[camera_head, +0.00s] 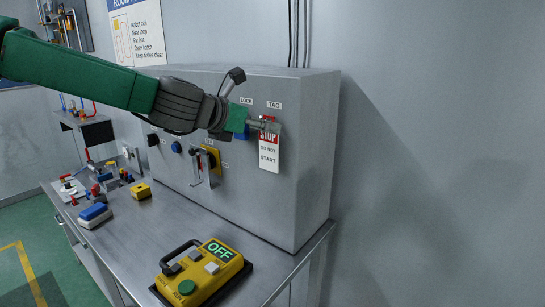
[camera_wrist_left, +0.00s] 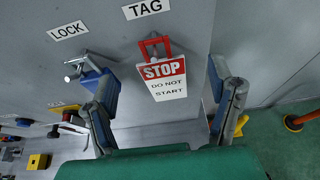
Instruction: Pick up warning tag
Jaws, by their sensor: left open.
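The warning tag (camera_head: 269,153) is a white card with a red STOP band, hanging by a red loop on the front of the grey cabinet under the TAG label. It also shows in the left wrist view (camera_wrist_left: 163,80), upright between my fingers. My left gripper (camera_head: 256,126) is at the upper part of the tag; in the left wrist view its two fingers (camera_wrist_left: 160,88) stand wide apart on either side of it, with visible gaps. The peg behind the loop is mostly hidden. My right gripper is not in view.
A blue padlock (camera_wrist_left: 92,82) hangs left of the tag under the LOCK label, close to my left finger. A yellow switch (camera_head: 211,157) sits lower on the cabinet (camera_head: 300,205). A yellow OFF control box (camera_head: 203,273) and small parts lie on the metal bench (camera_head: 150,235).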

